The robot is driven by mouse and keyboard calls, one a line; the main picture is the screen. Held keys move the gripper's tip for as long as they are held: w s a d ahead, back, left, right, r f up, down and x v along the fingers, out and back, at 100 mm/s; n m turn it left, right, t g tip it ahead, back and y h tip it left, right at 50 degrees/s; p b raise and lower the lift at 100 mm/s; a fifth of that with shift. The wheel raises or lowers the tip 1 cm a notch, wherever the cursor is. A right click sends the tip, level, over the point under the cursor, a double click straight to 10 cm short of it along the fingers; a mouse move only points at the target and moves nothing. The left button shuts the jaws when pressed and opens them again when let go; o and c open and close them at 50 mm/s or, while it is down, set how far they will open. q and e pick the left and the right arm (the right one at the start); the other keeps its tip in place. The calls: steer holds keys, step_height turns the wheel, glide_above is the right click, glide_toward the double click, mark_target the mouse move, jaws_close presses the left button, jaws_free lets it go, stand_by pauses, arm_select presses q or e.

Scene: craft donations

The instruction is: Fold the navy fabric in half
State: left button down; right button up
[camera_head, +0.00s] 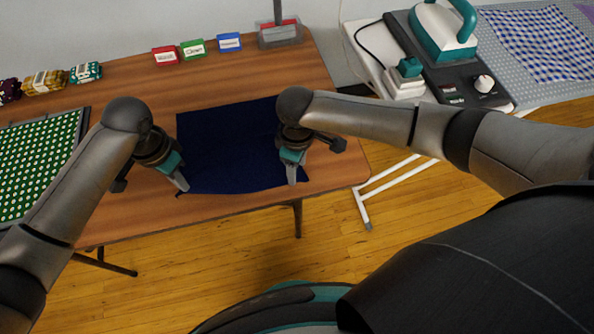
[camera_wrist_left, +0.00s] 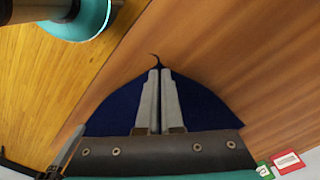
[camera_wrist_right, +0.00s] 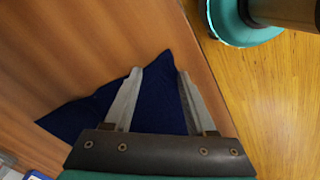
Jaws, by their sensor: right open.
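The navy fabric (camera_head: 222,140) lies spread on the wooden table, its front edge near the table's front edge. It also shows in the left wrist view (camera_wrist_left: 115,112) and the right wrist view (camera_wrist_right: 160,98). My left gripper (camera_head: 184,187) is at the fabric's front left corner. In the left wrist view its fingers (camera_wrist_left: 159,72) are together, with a small curl of fabric past their tips. My right gripper (camera_head: 292,181) is at the front right corner. In the right wrist view its fingers (camera_wrist_right: 160,71) are apart, with the fabric's corner between them. My right arm hides part of the fabric's right side.
An iron (camera_head: 444,34) stands on the right-hand ironing station. Bare wood surrounds the fabric.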

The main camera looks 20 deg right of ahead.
steer(key=shift+c, duration=0.7)
jaws_close()
steer(key=shift+d+f, duration=0.1)
stand_by(0.4)
steer(key=shift+r, duration=2.6)
